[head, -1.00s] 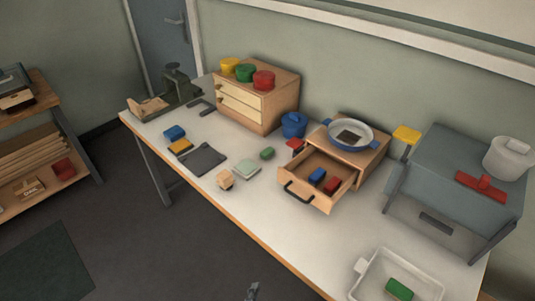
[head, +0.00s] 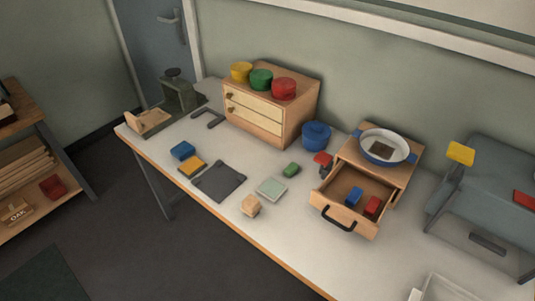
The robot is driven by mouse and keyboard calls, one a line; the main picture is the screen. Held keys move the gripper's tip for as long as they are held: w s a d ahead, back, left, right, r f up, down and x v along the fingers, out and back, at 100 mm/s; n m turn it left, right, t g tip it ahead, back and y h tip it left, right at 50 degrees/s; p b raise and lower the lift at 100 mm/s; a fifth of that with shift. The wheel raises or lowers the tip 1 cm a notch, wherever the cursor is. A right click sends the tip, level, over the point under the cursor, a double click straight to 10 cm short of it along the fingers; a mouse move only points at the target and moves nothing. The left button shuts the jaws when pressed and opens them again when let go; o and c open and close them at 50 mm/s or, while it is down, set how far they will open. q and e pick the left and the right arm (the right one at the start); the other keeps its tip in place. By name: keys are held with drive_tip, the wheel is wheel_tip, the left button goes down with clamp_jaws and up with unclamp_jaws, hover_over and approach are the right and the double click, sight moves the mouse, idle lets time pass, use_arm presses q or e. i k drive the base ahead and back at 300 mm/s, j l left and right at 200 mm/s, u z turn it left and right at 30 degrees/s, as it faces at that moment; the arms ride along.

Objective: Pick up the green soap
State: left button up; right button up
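A small green block (head: 291,170), which looks like the green soap, lies on the workbench near its middle. It sits behind and to the right of a pale green square pad (head: 271,189) and in front of a blue pot (head: 316,135). Nothing touches it. Neither of my grippers shows in the head view. A white tray (head: 440,288) is cut off at the bottom right edge, so its contents are hidden.
An open wooden drawer (head: 343,219) holding blue and red blocks juts out right of the green block. A dark mat (head: 218,181) and a small wooden block (head: 250,205) lie to the left. The bench front (head: 310,255) is clear.

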sight(293, 167)
drive_tip(key=i+j+z, duration=0.15)
drive_tip(key=z, duration=0.25)
drive_tip(key=i+j+z, duration=0.1)
drive_tip(key=j+z, duration=0.25)
drive_tip(key=i+j+z, duration=0.1)
drive_tip(key=j+z, duration=0.3)
